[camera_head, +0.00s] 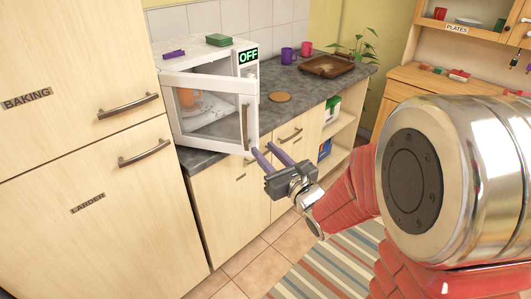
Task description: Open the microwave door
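The white microwave (212,52) stands on the grey worktop, with a lit "OFF" sign on its front. Its door (205,82) is partly open, swung out from the left side. The door's handle (245,127) is at its free right edge. An orange mug (187,97) shows inside through the door. My gripper (262,147) is just below and right of the door's free edge, its two purple-grey fingers apart and nothing seen between them. The left fingertip is close to the door's lower right corner; I cannot tell whether they touch.
A green stack (219,40) and a purple item (174,54) lie on the microwave. Tall cupboards (75,150) flank the left. Floor shows below.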

